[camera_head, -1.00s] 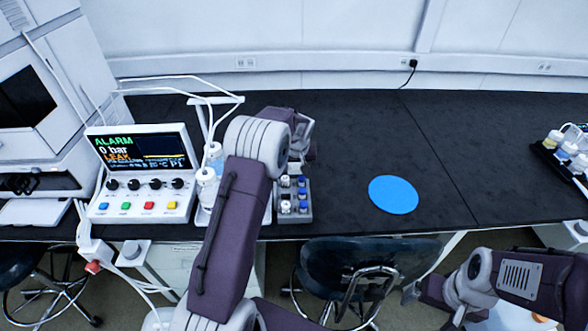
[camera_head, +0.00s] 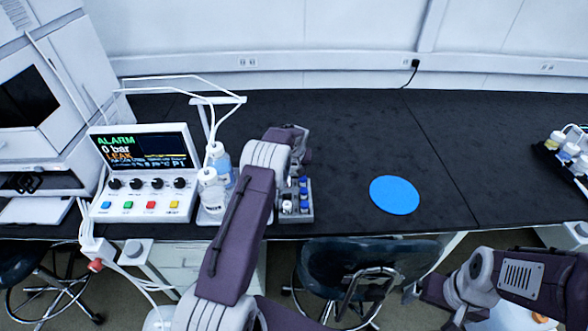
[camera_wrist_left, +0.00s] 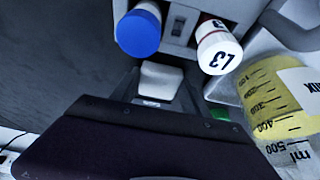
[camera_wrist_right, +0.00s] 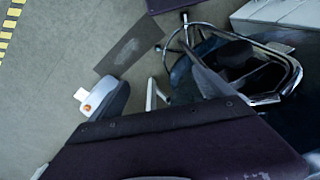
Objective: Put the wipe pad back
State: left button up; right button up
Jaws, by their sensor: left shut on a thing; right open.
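My left gripper (camera_head: 300,143) is over the bench behind the vial rack, mostly hidden by its own arm. In the left wrist view, it is shut on a small white block (camera_wrist_left: 160,82), which looks like the wipe pad. The pad is close to a blue-capped vial (camera_wrist_left: 139,32) and a white-capped vial marked L3 (camera_wrist_left: 219,47). I cannot tell whether the pad touches anything below it. My right gripper (camera_head: 412,291) is open and empty, low in front of the bench by the chair.
The vial rack (camera_head: 309,212) stands near the bench's front edge. Left of it are capped bottles (camera_head: 211,190) and a pump unit (camera_head: 142,206) showing ALARM, 0 bar, LEAK. A blue disc (camera_head: 394,195) lies to the right with clear black bench around it. A chair (camera_head: 355,262) is below.

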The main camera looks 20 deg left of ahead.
pick_arm(q)
jog(key=shift+s+f, duration=0.1)
jog(key=shift+f, duration=0.05)
jog(key=o, duration=1.2)
jog(key=shift+r, duration=0.4)
jog(key=v, duration=1.1)
jog(key=shift+s+d+r, duration=0.1)
jog(key=shift+r, duration=0.2)
